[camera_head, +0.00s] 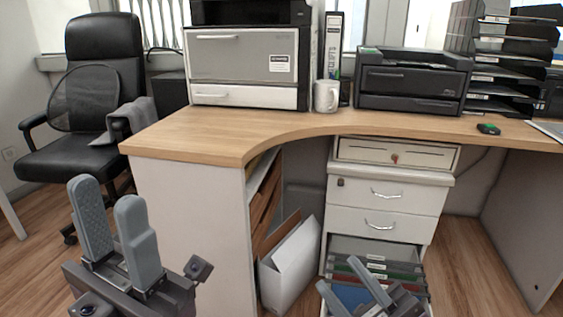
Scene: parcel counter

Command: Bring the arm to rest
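My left gripper (107,194) stands at the lower left with its two grey fingers pointing up. A gap shows between the fingers and nothing is held there. My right gripper (338,274) is at the bottom edge, in front of the open file drawer in the picture. Its fingertips are apart, with no held thing visible between them. Most of the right gripper's body is cut off by the frame's lower edge.
A wooden counter (290,122) with a curved front carries printers and a white mug (326,96). Below it are a drawer unit (383,208), its bottom drawer open with files, and a white box (290,265). A black chair (104,55) stands at left.

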